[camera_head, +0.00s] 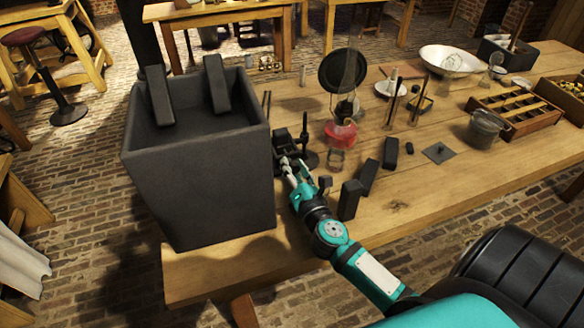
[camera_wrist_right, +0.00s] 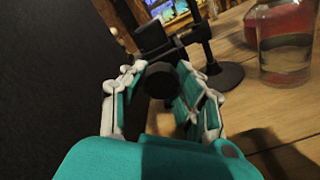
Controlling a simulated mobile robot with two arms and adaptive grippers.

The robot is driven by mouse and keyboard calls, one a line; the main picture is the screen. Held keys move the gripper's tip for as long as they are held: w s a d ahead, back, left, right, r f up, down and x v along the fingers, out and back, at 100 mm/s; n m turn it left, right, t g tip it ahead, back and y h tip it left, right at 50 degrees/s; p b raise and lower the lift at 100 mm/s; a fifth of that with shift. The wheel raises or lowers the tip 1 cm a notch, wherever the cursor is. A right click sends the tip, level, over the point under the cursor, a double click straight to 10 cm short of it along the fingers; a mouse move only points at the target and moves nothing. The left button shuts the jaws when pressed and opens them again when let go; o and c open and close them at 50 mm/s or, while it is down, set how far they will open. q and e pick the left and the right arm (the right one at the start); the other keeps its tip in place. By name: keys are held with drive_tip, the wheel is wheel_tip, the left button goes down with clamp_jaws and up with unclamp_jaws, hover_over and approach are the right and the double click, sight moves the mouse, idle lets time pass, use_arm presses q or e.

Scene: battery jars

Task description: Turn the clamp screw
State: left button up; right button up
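A dark clamp (camera_head: 283,142) stands on the wooden table just right of the large grey bin. My right gripper (camera_head: 290,168) is at its near side. In the right wrist view the clamp's round black screw knob (camera_wrist_right: 160,79) lies between the two fingers of my right gripper (camera_wrist_right: 160,85). The fingers are spread apart, one on each side of the knob. I cannot tell whether the fingertips touch it. The clamp's dark body (camera_wrist_right: 153,38) and a round-footed stand (camera_wrist_right: 222,75) show behind the knob. My left gripper is in neither view.
The tall grey bin (camera_head: 200,185) stands close on the left of the gripper. A glass jar with red liquid (camera_head: 341,134) stands to the right. Several dark blocks (camera_head: 349,200) stand near the forearm. The table's front right (camera_head: 440,195) is mostly clear.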

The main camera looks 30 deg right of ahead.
clamp_jaws()
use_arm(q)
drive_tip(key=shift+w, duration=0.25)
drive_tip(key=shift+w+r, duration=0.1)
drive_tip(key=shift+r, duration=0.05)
